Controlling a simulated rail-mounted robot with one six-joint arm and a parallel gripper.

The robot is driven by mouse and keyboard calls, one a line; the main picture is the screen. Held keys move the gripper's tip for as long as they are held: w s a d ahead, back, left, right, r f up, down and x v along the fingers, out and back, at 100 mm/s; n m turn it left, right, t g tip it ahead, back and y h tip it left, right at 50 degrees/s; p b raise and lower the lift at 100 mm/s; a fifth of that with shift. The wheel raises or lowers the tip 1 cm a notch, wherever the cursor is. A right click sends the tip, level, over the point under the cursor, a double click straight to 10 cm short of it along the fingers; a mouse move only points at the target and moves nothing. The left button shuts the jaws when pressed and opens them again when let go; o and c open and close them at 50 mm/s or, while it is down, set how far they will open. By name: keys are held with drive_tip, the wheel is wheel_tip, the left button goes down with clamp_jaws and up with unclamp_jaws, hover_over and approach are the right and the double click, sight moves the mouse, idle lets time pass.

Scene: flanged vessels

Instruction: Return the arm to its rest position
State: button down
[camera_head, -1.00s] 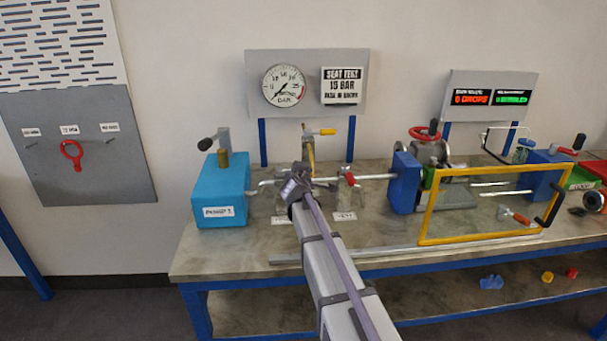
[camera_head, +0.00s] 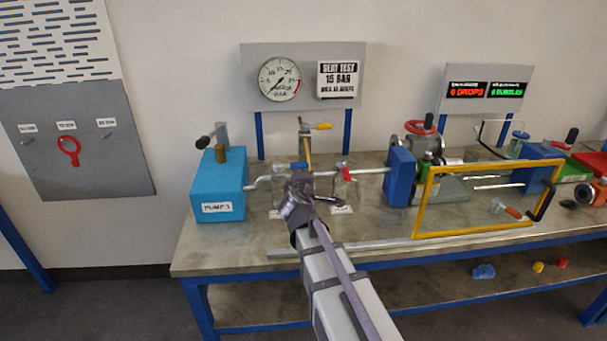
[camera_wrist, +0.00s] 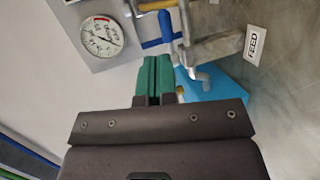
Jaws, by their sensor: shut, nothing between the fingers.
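My gripper's green fingers (camera_wrist: 152,80) are shut together with nothing between them in the wrist view. In the head view my arm reaches over the bench and its wrist hides the fingers. A blue valve handle (camera_head: 299,166) shows just beyond the wrist; in the wrist view the blue handle (camera_wrist: 161,42) lies close ahead of the fingertips, and I cannot tell the exact gap. A label reading FEED (camera_wrist: 257,45) is to its right.
The blue pump box (camera_head: 217,190) stands left of my wrist. A red-handled valve (camera_head: 345,172) and a blue block (camera_head: 401,177) are to the right, then a yellow frame (camera_head: 421,205). A pressure gauge (camera_head: 280,79) is on the panel behind. Clear floor shows in front of the bench.

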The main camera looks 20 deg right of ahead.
drive_tip(key=s+a+f+m+g+y, duration=0.3)
drive_tip(key=s+f+m+g, duration=0.75)
drive_tip(key=s, duration=0.55)
drive_tip(key=s+a+f+m+g+y, duration=0.2)
drive_tip(key=s+a+g+y, duration=0.1)
drive_tip(key=s+a, duration=0.4)
drive_tip(key=shift+s+f+y, duration=0.2)
drive_tip(key=shift+s+y, duration=0.2)
drive_tip(key=shift+s, duration=0.3)
